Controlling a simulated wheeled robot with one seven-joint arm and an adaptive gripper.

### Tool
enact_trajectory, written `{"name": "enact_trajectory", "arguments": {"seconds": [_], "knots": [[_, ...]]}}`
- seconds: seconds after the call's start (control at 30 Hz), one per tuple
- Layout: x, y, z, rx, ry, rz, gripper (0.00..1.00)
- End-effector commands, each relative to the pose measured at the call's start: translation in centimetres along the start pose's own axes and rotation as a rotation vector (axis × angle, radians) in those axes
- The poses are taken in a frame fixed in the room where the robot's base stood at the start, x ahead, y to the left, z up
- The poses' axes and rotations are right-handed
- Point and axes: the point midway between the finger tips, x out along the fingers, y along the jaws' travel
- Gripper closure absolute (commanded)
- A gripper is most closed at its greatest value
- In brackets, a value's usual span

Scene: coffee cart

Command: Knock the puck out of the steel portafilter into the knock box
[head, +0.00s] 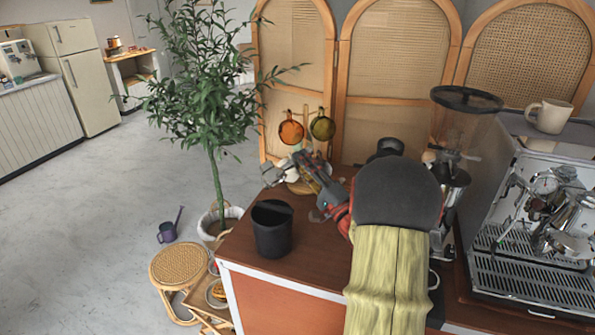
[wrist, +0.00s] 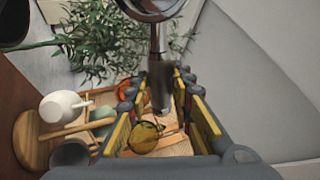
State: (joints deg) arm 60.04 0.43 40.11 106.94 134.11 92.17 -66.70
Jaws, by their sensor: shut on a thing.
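The knock box (head: 271,228), a black open-topped cylinder, stands upright on the brown counter near its left end. My gripper (head: 310,172) is above the counter, behind and to the right of the box, apart from it. In the wrist view my gripper (wrist: 160,92) is shut on the dark handle of the steel portafilter (wrist: 150,8). Its round metal head is cut off by the top edge, so the puck cannot be seen. In the head view the portafilter is hard to make out among the fingers. A dark shape at the wrist view's upper left may be the knock box.
A white jug (wrist: 62,106) stands on a round wooden board (wrist: 30,140) near my gripper. A grinder (head: 465,130) and espresso machine (head: 540,230) stand to the right. A potted plant (head: 215,100) is past the counter's left end. Counter around the box is clear.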

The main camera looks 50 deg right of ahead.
Motion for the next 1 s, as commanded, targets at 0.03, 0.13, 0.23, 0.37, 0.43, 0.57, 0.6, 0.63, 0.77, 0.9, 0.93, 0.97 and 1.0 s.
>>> {"name": "enact_trajectory", "arguments": {"seconds": [0.03,0.13,0.23,0.37,0.43,0.57,0.6,0.63,0.77,0.9,0.93,0.97,1.0], "knots": [[0.1,-0.2,0.0,-0.002,-0.001,-0.003,1.0],[0.1,-0.2,0.0,-0.002,-0.001,-0.004,1.0],[0.2,-0.5,0.0,-0.002,-0.001,-0.004,1.0],[0.7,-1.5,-0.1,-0.003,-0.001,-0.004,1.0],[1.0,-2.3,-0.1,-0.004,-0.001,-0.005,1.0],[1.7,-3.9,-0.1,-0.003,-0.001,-0.005,1.0],[1.9,-4.2,-0.1,-0.003,-0.001,-0.004,1.0],[2.0,-4.5,-0.1,-0.002,-0.001,-0.004,1.0],[2.1,-4.9,-0.1,-0.002,-0.001,-0.003,1.0],[2.1,-4.8,-0.1,-0.002,-0.001,-0.003,1.0],[2.1,-4.8,-0.1,-0.002,-0.001,-0.003,1.0],[2.1,-4.8,-0.1,-0.002,-0.001,-0.003,1.0],[2.1,-4.8,-0.1,-0.002,-0.001,-0.001,1.0]]}}
